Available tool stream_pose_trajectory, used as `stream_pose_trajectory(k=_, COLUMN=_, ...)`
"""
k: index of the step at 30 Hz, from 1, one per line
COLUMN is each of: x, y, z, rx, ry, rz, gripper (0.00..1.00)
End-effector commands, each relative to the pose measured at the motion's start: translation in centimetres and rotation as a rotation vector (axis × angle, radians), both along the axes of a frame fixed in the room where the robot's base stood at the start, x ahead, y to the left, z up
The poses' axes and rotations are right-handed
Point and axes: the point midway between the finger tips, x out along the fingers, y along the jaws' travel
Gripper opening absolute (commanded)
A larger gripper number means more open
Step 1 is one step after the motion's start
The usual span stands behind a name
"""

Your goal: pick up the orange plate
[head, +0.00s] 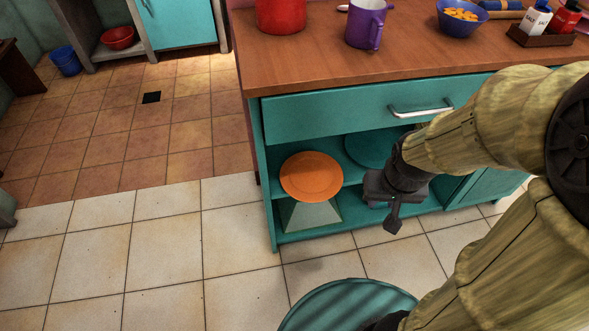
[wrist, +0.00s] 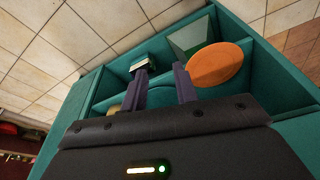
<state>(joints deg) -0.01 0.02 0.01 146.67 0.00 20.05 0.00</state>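The orange plate (head: 311,175) is round and sits at the left end of the middle shelf in the open teal cabinet. The wrist view shows it whole (wrist: 216,64), just right of and beyond my fingers. My gripper (head: 392,216) is in front of the open shelf, to the right of the plate and apart from it. In the wrist view its two fingers (wrist: 161,78) are spread, with nothing held between them. The head view does not clearly show the gap between the fingers.
A teal round dish (head: 367,149) lies on the shelf behind my gripper. A pale green tapered object (head: 308,216) stands on the level below the plate. The cabinet's left side panel (head: 264,190) is close beside the plate. A drawer with a handle (head: 420,112) is above. Tiled floor in front is clear.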

Motion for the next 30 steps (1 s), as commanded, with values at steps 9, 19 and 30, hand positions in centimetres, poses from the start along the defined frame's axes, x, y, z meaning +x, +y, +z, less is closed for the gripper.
stream_pose_trajectory(k=9, x=0.0, y=0.0, z=0.0, rx=0.000, ry=0.000, rz=0.000, gripper=0.29)
stream_pose_trajectory(k=19, x=0.3, y=0.8, z=-0.7, rx=-0.023, ry=0.043, rz=0.099, gripper=0.29)
stream_pose_trajectory(k=30, x=1.4, y=6.8, z=-7.0, rx=-0.246, ry=0.418, rz=0.962, gripper=0.29)
